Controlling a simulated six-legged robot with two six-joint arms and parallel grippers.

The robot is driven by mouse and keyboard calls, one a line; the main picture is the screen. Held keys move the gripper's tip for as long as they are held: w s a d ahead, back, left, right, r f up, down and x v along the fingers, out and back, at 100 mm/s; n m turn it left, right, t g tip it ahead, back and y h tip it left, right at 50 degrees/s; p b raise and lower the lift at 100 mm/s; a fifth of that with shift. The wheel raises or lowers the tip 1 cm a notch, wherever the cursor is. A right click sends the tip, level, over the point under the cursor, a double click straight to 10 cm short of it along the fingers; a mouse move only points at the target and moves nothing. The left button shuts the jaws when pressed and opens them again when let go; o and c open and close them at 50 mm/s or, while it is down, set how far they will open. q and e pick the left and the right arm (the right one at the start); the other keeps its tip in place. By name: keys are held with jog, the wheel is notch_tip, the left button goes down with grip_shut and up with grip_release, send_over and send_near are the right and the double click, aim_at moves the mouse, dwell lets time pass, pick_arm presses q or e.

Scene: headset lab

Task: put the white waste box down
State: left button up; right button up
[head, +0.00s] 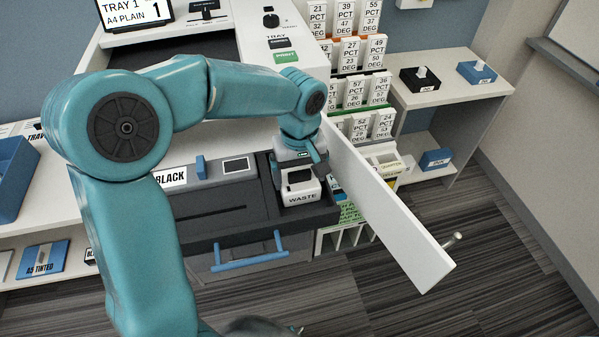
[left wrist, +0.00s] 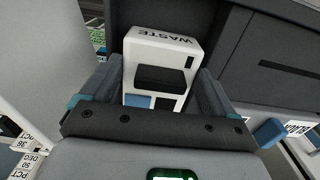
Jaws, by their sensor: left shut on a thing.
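The white waste box (head: 299,194), labelled WASTE, is in the dark bay at the right end of the printer's front, beside the open white door. My left gripper (head: 297,165) reaches down over it from above. In the left wrist view the waste box (left wrist: 171,48) sits between the two fingers of my left gripper (left wrist: 152,85), which are shut on its sides. A dark opening shows in the box's face. Whether the box's underside touches the bay floor is hidden. My right gripper does not show.
The white door (head: 390,210) stands open just right of the bay and juts forward. A grey drawer with a blue handle (head: 250,252) lies below and left. Card racks (head: 350,60) stand behind the door. Striped floor (head: 500,230) is clear at right.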

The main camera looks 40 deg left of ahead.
pick_arm(q)
jog(key=shift+d, duration=0.1)
jog(key=shift+f, duration=0.2)
jog(key=o, duration=0.9)
jog(key=shift+o, duration=0.2)
jog(key=shift+r, duration=0.25)
notch_tip(320, 180, up, 12)
jog(key=p, duration=0.1)
jog(key=shift+s, duration=0.1)
